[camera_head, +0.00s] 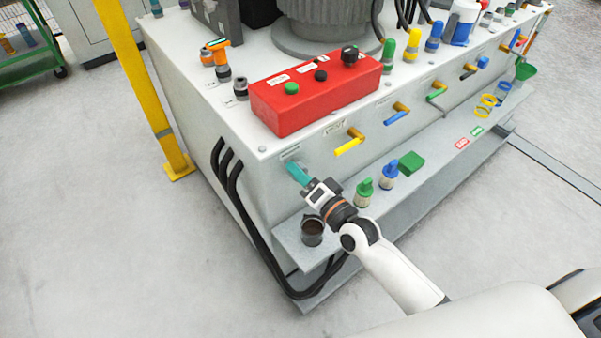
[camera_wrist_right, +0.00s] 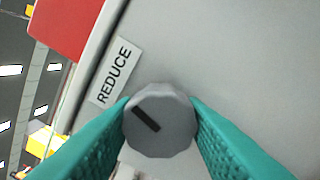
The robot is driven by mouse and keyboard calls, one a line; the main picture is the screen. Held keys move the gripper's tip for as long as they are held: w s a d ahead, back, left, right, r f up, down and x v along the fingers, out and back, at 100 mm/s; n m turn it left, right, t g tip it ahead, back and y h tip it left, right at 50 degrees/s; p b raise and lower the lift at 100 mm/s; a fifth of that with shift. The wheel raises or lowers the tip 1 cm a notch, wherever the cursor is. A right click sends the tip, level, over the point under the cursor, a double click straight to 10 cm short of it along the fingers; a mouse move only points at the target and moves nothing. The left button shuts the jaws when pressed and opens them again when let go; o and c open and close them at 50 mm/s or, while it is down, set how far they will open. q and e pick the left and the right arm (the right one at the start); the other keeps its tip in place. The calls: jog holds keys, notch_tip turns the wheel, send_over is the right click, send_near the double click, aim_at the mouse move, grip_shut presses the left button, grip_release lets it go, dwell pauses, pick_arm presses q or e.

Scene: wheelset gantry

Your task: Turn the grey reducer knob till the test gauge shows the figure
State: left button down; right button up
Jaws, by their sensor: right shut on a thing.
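The grey reducer knob (camera_wrist_right: 160,115) shows in the right wrist view, faceted, with a dark pointer mark slanting from upper left to lower right. A white label reading "REDUCE" (camera_wrist_right: 115,71) is beside it on the grey panel. The teal fingers of my right gripper (camera_wrist_right: 161,104) press on the knob from both sides. In the head view my right gripper (camera_head: 293,169) is at the front face of the grey cabinet (camera_head: 262,180), under the red control box, and hides the knob. I cannot make out a test gauge or its figure. My left gripper is not in view.
The red control box (camera_head: 325,98) sits on the cabinet top. A yellow lever (camera_head: 349,143) and a blue lever (camera_head: 396,115) stick out to the right. A ledge below holds a dark cup (camera_head: 312,232) and green and blue-topped items. Black hoses (camera_head: 238,190) hang at the left.

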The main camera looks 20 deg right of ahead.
jog(key=o, duration=1)
jog(key=shift+s, duration=0.1)
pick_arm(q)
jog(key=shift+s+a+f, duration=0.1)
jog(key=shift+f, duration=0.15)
pick_arm(e)
jog(key=v, duration=1.2)
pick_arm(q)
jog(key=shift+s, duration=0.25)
